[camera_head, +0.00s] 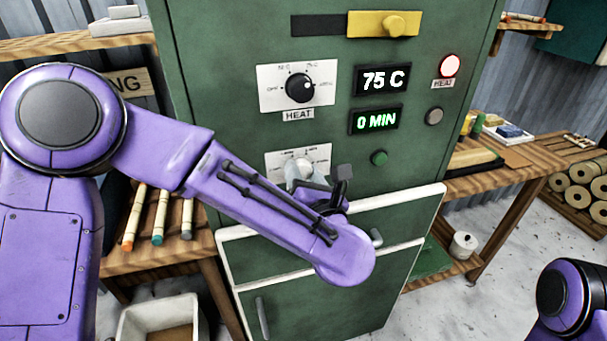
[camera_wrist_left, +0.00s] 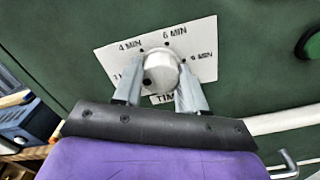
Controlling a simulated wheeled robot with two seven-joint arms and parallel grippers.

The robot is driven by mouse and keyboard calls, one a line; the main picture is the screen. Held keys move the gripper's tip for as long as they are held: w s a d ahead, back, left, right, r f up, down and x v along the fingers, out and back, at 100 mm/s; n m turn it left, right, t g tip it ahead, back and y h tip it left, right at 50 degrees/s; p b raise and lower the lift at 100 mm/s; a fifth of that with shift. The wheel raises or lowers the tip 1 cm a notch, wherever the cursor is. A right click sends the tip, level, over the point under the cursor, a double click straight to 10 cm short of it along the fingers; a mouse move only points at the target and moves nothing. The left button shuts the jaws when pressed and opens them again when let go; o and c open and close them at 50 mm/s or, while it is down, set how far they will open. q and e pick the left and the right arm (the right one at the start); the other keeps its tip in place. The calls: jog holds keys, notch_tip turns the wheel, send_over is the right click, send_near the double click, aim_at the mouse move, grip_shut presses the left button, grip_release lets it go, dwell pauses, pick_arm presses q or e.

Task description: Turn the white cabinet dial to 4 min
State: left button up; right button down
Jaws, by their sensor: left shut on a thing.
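The white dial (camera_wrist_left: 161,70) sits on a white time plate (camera_wrist_left: 201,62) on the green cabinet. In the left wrist view the plate reads 4 MIN at upper left and 6 MIN at the top; a dark mark shows at the dial's lower left. My left gripper (camera_wrist_left: 160,90) is shut on the dial, one finger on each side. In the head view the white dial (camera_head: 299,167) is partly hidden by my left gripper (camera_head: 307,180). The green display (camera_head: 376,120) reads 0 MIN. My right gripper is not in view; only part of my right arm shows at lower right.
A cabinet door handle (camera_head: 376,237) is beside my left arm. Wooden benches flank the cabinet (camera_head: 220,60).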

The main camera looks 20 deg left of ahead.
pick_arm(q)
jog(key=m, duration=0.4)
jog(key=shift+m+p, duration=0.3)
jog(key=shift+p, duration=0.05)
jog(key=shift+m+p, duration=0.8)
jog(key=shift+m, duration=1.7)
jog(key=shift+f, duration=0.1)
jog(key=o, duration=1.1)
jog(key=shift+c, duration=0.2)
jog(key=shift+s, duration=0.1)
jog(key=b+v, duration=0.2)
jog(key=v, duration=0.8)
jog(key=shift+b, duration=0.4)
